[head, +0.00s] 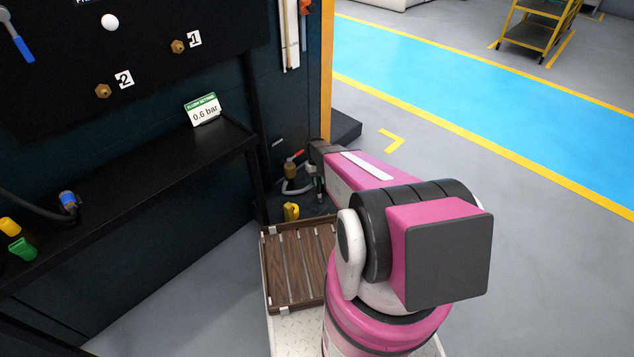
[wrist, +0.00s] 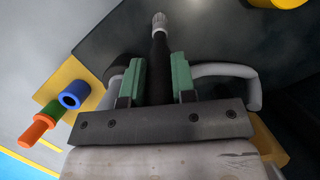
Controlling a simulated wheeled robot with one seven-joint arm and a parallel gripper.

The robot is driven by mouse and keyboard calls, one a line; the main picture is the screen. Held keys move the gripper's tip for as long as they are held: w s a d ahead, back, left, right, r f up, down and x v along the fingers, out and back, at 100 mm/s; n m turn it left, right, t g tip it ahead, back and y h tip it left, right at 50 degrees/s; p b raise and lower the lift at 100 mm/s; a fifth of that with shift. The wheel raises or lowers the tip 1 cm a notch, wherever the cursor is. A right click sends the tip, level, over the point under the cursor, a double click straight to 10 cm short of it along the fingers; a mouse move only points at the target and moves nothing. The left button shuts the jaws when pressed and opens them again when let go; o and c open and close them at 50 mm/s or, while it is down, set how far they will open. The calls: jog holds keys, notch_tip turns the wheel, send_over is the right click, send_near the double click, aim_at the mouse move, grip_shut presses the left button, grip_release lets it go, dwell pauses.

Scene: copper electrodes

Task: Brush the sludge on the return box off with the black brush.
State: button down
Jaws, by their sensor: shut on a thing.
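In the wrist view, my gripper (wrist: 159,82) has its green fingers closed on a slim black handle, taken to be the black brush (wrist: 159,62). The handle points away from the gripper and ends in a pale ribbed tip. In the head view, my gripper (head: 319,184) is small and partly hidden beyond my pink arm, low beside the dark cabinet. I cannot make out the return box for certain, and no sludge can be told apart. A dark grey surface lies beyond the brush in the wrist view.
A grey pipe (wrist: 228,71) curves beside my fingers. Blue, green and orange cylinders (wrist: 53,114) are at the left. In the head view, a red-handled valve (head: 295,158) and yellow object (head: 291,211) stand near my gripper. A slatted wooden tray (head: 290,266) is closer.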

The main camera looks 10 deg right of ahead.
jog(key=shift+s+a, duration=0.3)
jog(key=shift+a, duration=0.15)
jog(key=w, duration=0.5)
jog(key=shift+w+a, duration=0.25)
jog(key=shift+a, duration=0.1)
dwell(4.9)
